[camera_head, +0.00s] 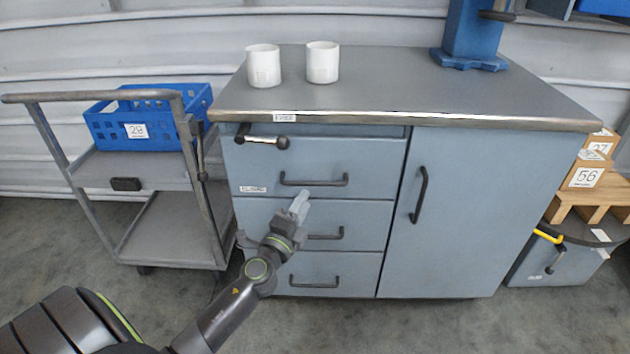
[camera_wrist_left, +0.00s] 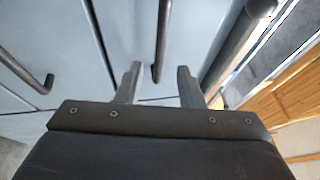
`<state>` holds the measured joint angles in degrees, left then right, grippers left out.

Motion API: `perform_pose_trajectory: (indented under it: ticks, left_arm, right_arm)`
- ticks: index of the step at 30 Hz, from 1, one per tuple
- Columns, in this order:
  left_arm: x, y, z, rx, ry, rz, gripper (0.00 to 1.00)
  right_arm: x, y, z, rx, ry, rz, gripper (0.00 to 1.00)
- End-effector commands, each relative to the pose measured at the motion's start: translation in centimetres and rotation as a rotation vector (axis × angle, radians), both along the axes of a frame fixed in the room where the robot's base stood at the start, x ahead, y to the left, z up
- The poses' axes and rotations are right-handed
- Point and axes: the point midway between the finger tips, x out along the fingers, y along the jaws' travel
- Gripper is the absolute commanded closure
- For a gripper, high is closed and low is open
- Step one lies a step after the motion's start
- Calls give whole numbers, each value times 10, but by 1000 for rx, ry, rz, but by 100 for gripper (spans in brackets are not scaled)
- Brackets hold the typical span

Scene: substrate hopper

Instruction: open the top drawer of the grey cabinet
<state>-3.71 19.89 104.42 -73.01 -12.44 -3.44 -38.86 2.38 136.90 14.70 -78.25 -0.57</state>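The grey cabinet (camera_head: 390,225) stands ahead with a column of drawers on its left side. Its top drawer (camera_head: 365,160) is shut and has a dark bar handle (camera_head: 314,181). My left gripper (camera_head: 300,200) is in front of the drawers, just below that handle in the head view. In the left wrist view my left gripper (camera_wrist_left: 158,84) is open, and the dark bar handle (camera_wrist_left: 162,35) shows between its two fingers. I cannot tell whether the fingers reach around the bar. My right gripper is not in view.
A dark lever (camera_head: 262,137) with a knob sits above the top drawer. Two white cups (camera_head: 263,66) (camera_head: 322,62) stand on the cabinet top. A grey trolley (camera_head: 165,215) with a blue crate (camera_head: 150,118) is at left. Numbered boxes (camera_head: 585,175) stand at right.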

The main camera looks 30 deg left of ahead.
Motion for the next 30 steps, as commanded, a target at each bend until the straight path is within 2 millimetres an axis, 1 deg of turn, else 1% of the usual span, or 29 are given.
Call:
perform_pose_trajectory:
  ticks: [1, 6, 9, 12, 17, 25, 30]
  left_arm:
    - [12, 2, 4, 0, -2, 0, 66]
    - [42, 6, 9, 0, -2, -1, 66]
    - [56, 8, 10, 0, 0, 0, 66]
    - [65, 10, 12, 0, 0, 0, 66]
    - [73, 11, 13, 0, 0, 0, 66]
    - [73, 11, 13, 0, 1, 0, 66]
    - [73, 11, 13, 0, 1, 0, 88]
  right_arm:
    - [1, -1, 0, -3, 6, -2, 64]
    - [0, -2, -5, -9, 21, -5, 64]
    - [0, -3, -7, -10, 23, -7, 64]
    - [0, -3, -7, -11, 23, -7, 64]
    - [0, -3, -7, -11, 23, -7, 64]
    - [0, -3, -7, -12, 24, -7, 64]
    - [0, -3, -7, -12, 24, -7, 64]
